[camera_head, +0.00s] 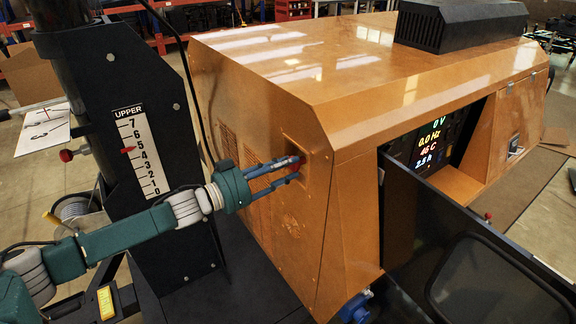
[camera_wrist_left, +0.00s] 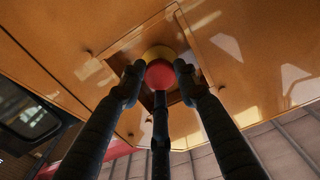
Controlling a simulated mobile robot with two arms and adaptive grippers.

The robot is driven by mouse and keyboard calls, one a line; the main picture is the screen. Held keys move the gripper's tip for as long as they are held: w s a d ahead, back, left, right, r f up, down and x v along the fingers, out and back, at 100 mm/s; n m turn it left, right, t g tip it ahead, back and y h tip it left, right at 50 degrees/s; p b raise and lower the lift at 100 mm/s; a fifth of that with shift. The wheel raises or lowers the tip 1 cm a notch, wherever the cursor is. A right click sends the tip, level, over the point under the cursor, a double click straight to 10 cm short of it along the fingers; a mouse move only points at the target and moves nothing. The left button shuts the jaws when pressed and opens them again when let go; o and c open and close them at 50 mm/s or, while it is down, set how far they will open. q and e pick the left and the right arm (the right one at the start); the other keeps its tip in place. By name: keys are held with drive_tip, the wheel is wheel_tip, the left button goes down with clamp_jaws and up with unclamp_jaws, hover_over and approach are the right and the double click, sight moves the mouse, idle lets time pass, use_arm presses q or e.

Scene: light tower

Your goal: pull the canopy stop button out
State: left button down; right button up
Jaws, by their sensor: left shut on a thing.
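The canopy stop button (camera_head: 297,161) is red and sits in a square recess on the end face of the orange canopy (camera_head: 345,200). In the left wrist view the button (camera_wrist_left: 160,74) shows as a red cap in front of a yellow collar (camera_wrist_left: 158,53). My left gripper (camera_head: 293,170) reaches in from the left, its blue fingers at the recess. In the left wrist view its dark fingers (camera_wrist_left: 159,84) are closed around the red cap, one on each side and one below. The fingers partly hide the button in the head view. My right gripper is not in view.
A dark mast with an "UPPER" scale (camera_head: 139,150) stands left of the canopy, close to my left arm. A lit display panel (camera_head: 431,143) and an open dark door (camera_head: 480,250) are on the canopy's right side. A blue fitting (camera_head: 356,306) is below.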

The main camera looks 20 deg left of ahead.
use_arm(q)
drive_tip(key=c, duration=1.3)
unclamp_jaws()
drive_tip(key=shift+s+a+f, duration=0.1)
drive_tip(key=shift+s+a, duration=0.05)
drive_tip(key=shift+o, duration=0.2)
drive_tip(key=v, duration=1.2)
drive_tip(key=shift+a, duration=0.1)
